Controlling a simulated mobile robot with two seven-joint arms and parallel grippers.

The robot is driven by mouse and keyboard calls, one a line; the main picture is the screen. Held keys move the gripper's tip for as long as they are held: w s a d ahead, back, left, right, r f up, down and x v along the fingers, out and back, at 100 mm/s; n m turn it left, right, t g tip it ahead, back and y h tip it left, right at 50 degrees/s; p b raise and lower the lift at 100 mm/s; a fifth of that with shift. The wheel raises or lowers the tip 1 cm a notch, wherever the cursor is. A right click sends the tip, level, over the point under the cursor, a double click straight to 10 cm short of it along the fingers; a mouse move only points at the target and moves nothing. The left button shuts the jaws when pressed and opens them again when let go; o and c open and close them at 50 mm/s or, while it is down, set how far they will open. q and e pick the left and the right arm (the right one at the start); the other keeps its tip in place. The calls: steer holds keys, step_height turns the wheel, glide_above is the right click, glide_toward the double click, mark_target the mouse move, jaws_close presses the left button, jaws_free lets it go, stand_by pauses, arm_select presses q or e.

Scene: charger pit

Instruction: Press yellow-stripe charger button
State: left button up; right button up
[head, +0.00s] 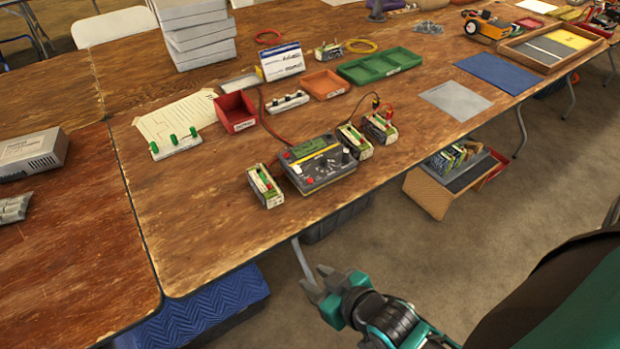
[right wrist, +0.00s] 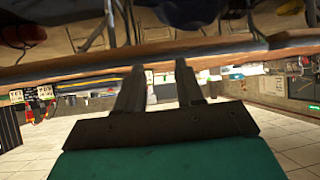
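The charger (head: 320,166) is a dark grey box with a yellow stripe, a green panel, dark knobs and small red parts on top. It sits near the front edge of the wooden table in the head view. Which small part is the button is too small to tell. My right gripper (head: 315,279) is below and in front of the table edge, apart from the charger. In the right wrist view its two fingers (right wrist: 158,80) stand apart with nothing between them. My left gripper is not in view.
Battery packs stand close by the charger, one on its left (head: 264,186) and two on its right (head: 354,142). A red tray (head: 236,112) and a white switch strip (head: 287,102) lie behind. The table's front edge (head: 228,268) lies between my right gripper and the tabletop.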

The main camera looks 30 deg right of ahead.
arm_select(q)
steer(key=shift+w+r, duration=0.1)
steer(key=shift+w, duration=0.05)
arm_select(e)
jaws_close()
stand_by(1.2)
